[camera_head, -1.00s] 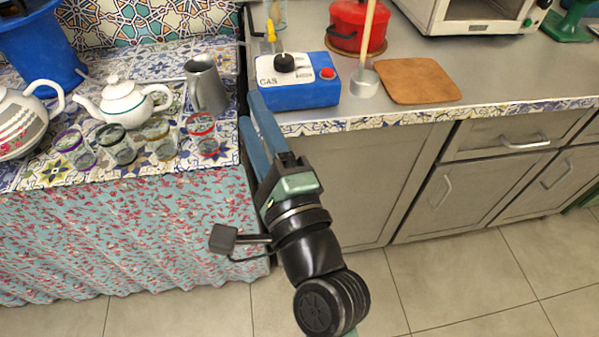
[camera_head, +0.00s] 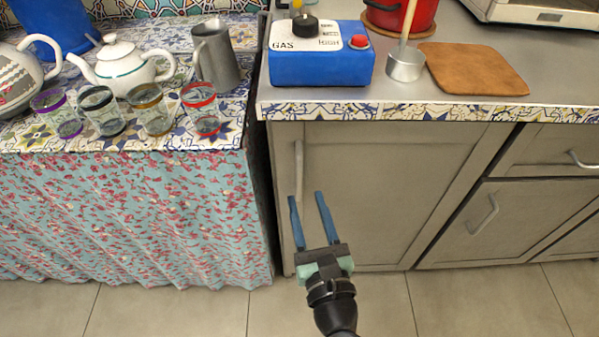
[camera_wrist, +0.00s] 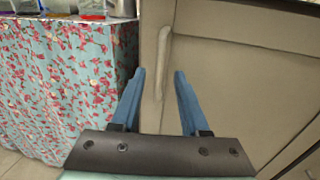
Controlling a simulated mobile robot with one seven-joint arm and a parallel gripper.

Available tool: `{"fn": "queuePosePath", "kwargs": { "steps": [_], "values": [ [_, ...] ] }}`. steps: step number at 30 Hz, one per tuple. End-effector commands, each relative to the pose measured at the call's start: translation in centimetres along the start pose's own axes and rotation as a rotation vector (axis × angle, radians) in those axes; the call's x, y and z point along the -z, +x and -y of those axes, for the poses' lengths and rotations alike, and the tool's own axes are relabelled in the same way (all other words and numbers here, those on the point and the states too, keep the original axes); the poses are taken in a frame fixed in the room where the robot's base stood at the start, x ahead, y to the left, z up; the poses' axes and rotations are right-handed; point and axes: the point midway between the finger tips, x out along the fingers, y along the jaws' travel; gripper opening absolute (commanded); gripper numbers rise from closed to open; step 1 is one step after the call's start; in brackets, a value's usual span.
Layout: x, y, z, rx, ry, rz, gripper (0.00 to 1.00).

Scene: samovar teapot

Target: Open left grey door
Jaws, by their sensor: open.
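The left grey door (camera_head: 375,185) is shut, below the counter beside the flowered cloth. Its upright handle (camera_head: 299,175) is near the door's left edge, and it also shows in the wrist view (camera_wrist: 163,62). My gripper (camera_head: 307,195) is open and empty, with two blue fingers pointing at the door near the handle's lower end. In the wrist view my fingers (camera_wrist: 158,72) stand apart, with the handle showing between and beyond them. I cannot tell how far the fingertips are from the door.
A flowered cloth (camera_head: 130,215) hangs from the tiled table at left, close to the door's edge. The counter edge (camera_head: 420,112) overhangs the door. Another grey door with a handle (camera_head: 483,214) is at right. The tiled floor in front is clear.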

Motion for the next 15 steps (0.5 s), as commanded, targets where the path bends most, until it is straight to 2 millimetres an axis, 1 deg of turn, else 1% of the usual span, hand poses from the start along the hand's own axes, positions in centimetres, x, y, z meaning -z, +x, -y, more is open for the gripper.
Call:
{"fn": "queuePosePath", "kwargs": {
  "steps": [1, 6, 10, 15],
  "values": [
    [-0.1, 1.1, 0.0, -0.001, -0.001, 0.003, 0.45],
    [0.0, 4.2, 0.0, -0.001, -0.002, 0.002, 0.45],
    [0.0, 5.9, 0.0, 0.0, -0.002, 0.002, 0.45],
    [0.0, 7.1, 0.0, 0.0, -0.002, 0.001, 0.45]
  ]
}}
